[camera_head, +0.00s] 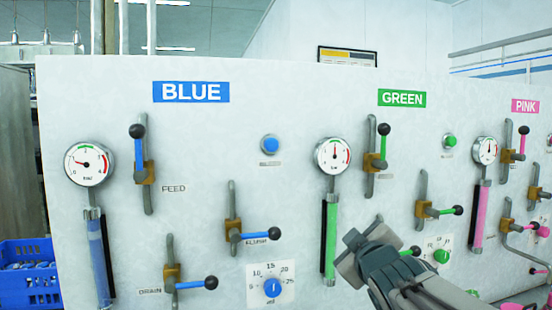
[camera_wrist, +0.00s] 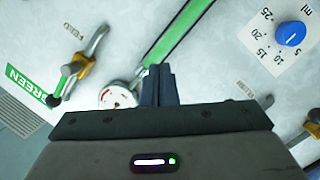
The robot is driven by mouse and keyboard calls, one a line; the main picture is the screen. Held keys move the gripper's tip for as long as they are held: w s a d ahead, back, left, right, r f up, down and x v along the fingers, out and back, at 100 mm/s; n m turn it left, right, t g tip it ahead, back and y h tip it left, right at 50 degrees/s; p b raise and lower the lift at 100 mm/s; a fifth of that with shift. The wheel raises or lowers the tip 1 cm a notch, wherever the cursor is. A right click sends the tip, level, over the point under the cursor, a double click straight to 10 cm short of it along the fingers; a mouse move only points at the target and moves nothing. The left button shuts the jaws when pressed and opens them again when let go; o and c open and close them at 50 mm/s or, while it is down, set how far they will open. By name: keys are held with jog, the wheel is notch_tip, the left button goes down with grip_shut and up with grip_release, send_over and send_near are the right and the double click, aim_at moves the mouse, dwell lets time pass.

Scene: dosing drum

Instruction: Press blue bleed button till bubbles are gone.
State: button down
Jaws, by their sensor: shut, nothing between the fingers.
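The round blue button (camera_head: 270,144) sits on the white panel, right of the FEED lever and below the BLUE sign (camera_head: 191,92); the small tag under it is unreadable. The blue sight tube (camera_head: 98,255) hangs under the left gauge (camera_head: 89,163); I cannot make out whether bubbles are in it. My gripper (camera_head: 350,255) is shut and empty, low in front of the green section, below and right of the blue button. In the wrist view my closed fingers (camera_wrist: 158,75) point at the panel near the green tube (camera_wrist: 180,32). The blue button is not recognisable there.
Levers stick out from the panel: blue FEED (camera_head: 138,145), FLUSH (camera_head: 255,236) and DRAIN (camera_head: 190,284), and the green feed lever (camera_head: 380,150). A blue dial (camera_head: 272,287) lies left of my gripper. The panel around the blue button is clear. A blue crate (camera_head: 28,285) stands at left.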

aim_at(271, 145)
jog(key=s+a+r+n+y+b, duration=0.1)
jog(key=a+r+n+y, duration=0.5)
jog(key=r+n+y, duration=0.2)
jog(key=s+a+r+n+g+y, duration=0.1)
jog(key=a+r+n+y, duration=0.5)
jog(key=r+n+y, duration=0.3)
jog(key=n+y, duration=0.1)
jog(key=n, duration=0.2)
jog(key=shift+s+b, duration=0.35)
jog(key=shift+s, duration=0.05)
jog(key=shift+w, duration=0.15)
jog(key=shift+w+a+p, duration=0.4)
jog(key=shift+w+p, duration=0.15)
jog(key=shift+w, duration=0.8)
jog(key=shift+w+a+p, duration=0.45)
jog(key=shift+w+p, duration=0.15)
jog(key=shift+w, duration=0.8)
jog(key=shift+w+a+p, duration=0.4)
jog(key=shift+w+p, duration=0.15)
jog(key=shift+w, duration=0.8)
jog(key=shift+w+f, duration=0.1)
jog(key=shift+w+b, duration=0.35)
